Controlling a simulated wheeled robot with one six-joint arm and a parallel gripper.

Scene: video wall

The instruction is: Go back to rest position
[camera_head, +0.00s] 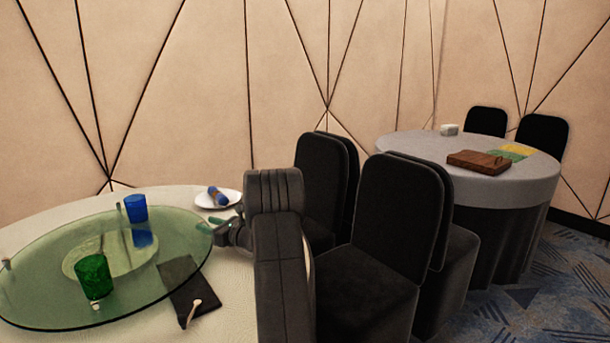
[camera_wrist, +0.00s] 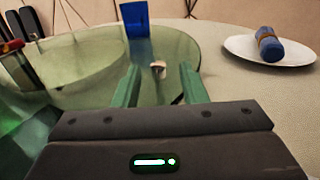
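My gripper (camera_head: 214,232) is at the right edge of the glass turntable, near the white plate. In the wrist view its two green fingers (camera_wrist: 160,88) stand apart with nothing held between them. A small pale object (camera_wrist: 158,69) shows beyond the fingertips; I cannot tell what it is. My dark arm reaches over the near table's right side and hides part of its edge.
The green glass turntable (camera_head: 35,308) carries a blue cup (camera_head: 136,208) and a green cup (camera_head: 94,276). Black chairs (camera_head: 400,215) stand right; a grey-clothed table (camera_head: 410,146) is behind.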

